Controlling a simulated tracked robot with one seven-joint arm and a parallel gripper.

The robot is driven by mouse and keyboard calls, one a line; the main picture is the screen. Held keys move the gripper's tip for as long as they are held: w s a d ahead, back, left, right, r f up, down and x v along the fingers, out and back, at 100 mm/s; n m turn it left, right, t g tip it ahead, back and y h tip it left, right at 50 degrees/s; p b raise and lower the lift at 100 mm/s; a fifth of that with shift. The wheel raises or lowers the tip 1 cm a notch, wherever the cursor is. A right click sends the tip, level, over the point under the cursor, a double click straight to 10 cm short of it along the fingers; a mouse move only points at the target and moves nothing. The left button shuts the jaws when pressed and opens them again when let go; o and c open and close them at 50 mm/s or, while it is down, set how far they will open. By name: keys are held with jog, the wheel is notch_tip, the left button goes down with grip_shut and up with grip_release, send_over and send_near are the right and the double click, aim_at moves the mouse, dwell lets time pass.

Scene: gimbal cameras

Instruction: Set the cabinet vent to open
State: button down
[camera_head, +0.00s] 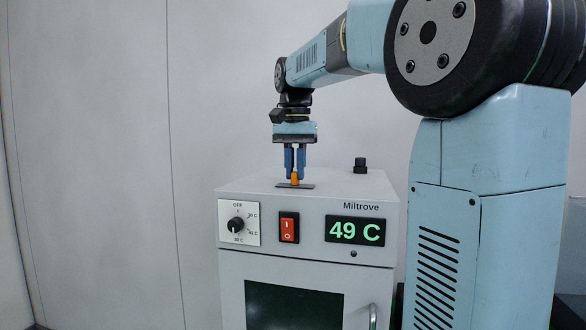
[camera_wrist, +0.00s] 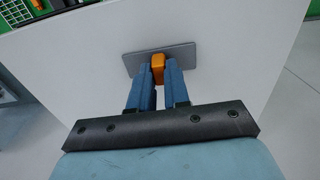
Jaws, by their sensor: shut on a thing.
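The cabinet (camera_head: 300,192) is a grey box labelled Miltrove. On its top lies a flat grey plate (camera_wrist: 185,56) with a small orange vent tab (camera_head: 295,178) standing on it. My gripper (camera_head: 295,172) points straight down over the top, its blue fingers shut on the orange tab. In the wrist view the tab (camera_wrist: 157,66) shows between the fingertips near the middle of the plate. The fingers hide part of the tab and plate, and no open or closed marking can be read.
The front has a dial (camera_head: 237,225), a red rocker switch (camera_head: 289,228), a green display (camera_head: 355,231) reading 49 C and a door handle (camera_head: 373,316). A black knob-like fitting (camera_head: 361,164) stands on the top at the back right. The left side of the top is clear.

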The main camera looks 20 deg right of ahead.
jog(key=s+d, duration=0.2)
jog(key=d, duration=0.1)
jog(key=s+d, duration=0.1)
jog(key=d, duration=0.1)
jog(key=shift+s, duration=0.15)
jog(key=c, duration=1.1)
grip_release()
notch_tip(320, 180, up, 14)
jog(key=shift+f, duration=0.15)
